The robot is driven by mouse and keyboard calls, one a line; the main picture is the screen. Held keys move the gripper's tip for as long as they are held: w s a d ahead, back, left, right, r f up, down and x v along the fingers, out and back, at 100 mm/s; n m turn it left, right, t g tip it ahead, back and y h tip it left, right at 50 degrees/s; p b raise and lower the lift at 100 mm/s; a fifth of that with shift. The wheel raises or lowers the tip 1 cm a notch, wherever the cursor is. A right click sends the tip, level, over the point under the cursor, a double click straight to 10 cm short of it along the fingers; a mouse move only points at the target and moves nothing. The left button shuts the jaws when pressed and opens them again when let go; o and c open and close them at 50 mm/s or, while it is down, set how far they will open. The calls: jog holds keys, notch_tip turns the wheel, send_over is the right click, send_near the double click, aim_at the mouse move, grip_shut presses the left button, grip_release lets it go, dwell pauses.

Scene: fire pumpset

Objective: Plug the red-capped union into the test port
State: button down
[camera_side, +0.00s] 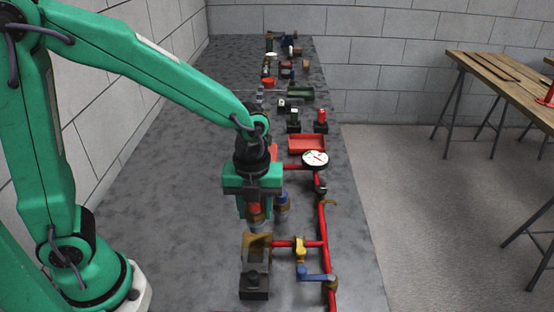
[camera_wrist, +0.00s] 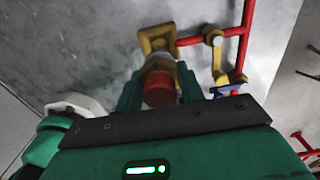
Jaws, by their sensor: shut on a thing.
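My gripper (camera_side: 256,207) is shut on the red-capped union (camera_side: 254,211), with a green finger on either side. The union points down, with a brass collar and a pale metal lower end below the red cap. In the wrist view, the red cap (camera_wrist: 159,92) sits between my gripper's fingers (camera_wrist: 160,85). The brass test port (camera_side: 256,243) is just below and nearer the side camera, joined to a red pipe. In the wrist view, the port's squarish brass frame (camera_wrist: 158,36) is beyond the union. I cannot tell whether the union touches the port.
A blue-capped fitting (camera_side: 282,201) stands close to the right of the union. A black block (camera_side: 254,285) is in front of the port. The bench's left side (camera_side: 165,220) is clear.

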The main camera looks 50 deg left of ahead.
aim_at(256, 231)
jog(key=shift+f, duration=0.1)
jog(key=shift+f, duration=2.05)
jog(key=shift+f, duration=1.65)
dwell(2.4)
jog(key=c, duration=0.8)
grip_release()
jog(key=shift+r, duration=3.95)
